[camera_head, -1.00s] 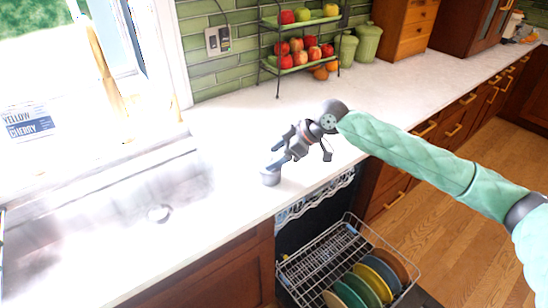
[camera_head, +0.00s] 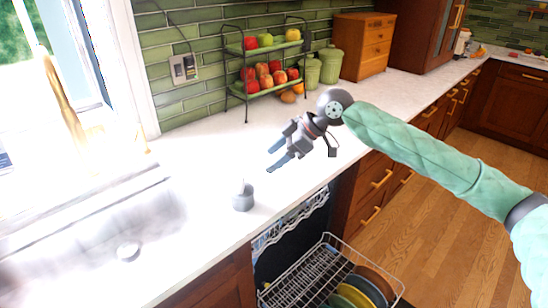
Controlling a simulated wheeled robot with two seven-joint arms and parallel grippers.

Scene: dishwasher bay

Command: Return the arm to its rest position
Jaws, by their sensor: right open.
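My right arm comes in from the right in a green padded sleeve. Its gripper (camera_head: 279,159) is open and empty above the white counter, with the two blue-grey fingers apart and pointing down and left. A small grey cup-like item (camera_head: 243,198) stands on the counter near its front edge, below and left of the fingertips and apart from them. My left gripper does not show.
The sink (camera_head: 90,225) is at the left with a gold faucet (camera_head: 65,105). A two-tier fruit rack (camera_head: 247,100) and green canisters (camera_head: 329,65) stand at the back. The open dishwasher's rack (camera_head: 300,283) holds several plates (camera_head: 372,278) below the counter edge.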

